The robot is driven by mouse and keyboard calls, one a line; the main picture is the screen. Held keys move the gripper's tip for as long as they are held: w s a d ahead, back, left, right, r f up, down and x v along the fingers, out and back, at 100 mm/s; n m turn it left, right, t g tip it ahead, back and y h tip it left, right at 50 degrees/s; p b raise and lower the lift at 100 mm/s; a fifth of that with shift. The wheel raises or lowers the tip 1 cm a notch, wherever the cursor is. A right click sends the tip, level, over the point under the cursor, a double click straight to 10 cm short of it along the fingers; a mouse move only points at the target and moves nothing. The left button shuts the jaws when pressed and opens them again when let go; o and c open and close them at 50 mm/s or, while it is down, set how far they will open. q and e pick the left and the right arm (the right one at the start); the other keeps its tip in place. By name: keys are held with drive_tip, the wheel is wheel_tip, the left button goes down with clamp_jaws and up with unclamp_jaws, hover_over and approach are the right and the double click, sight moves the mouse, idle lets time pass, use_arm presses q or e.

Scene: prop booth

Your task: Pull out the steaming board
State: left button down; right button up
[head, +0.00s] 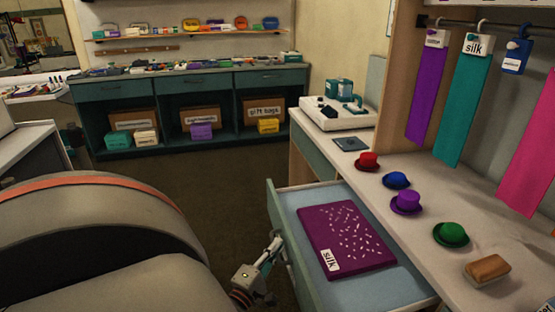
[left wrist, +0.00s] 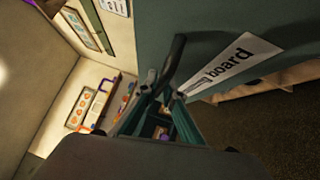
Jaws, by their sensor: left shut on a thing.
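The steaming board (head: 300,204) stands pulled out from under the counter at the right, with a pale blue top and a teal front. A purple panel (head: 345,232) with white marks and a "silk" label lies flat on it. In the left wrist view the teal front shows a white label (left wrist: 232,66) whose visible word reads "board". A dark bar handle (left wrist: 177,55) sticks out beside the label. My left gripper (head: 274,245) is at the board's front and is shut on this handle; its fingertips (left wrist: 162,98) meet the bar. My right gripper is not in view.
The counter (head: 400,222) above carries several small coloured hats and a brown-topped block (head: 487,269). Fabric strips hang from a rail over it. A white machine (head: 338,112) stands beyond. Dark open floor (head: 205,180) lies left of the board.

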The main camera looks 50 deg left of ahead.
use_arm(q)
drive_tip(key=c, duration=2.4)
unclamp_jaws()
drive_tip(key=shift+s, duration=0.1)
drive_tip(key=v, duration=1.1)
drive_tip(key=shift+s+d, duration=0.25)
drive_tip(key=shift+s, duration=0.1)
drive_tip(key=shift+f, duration=0.1)
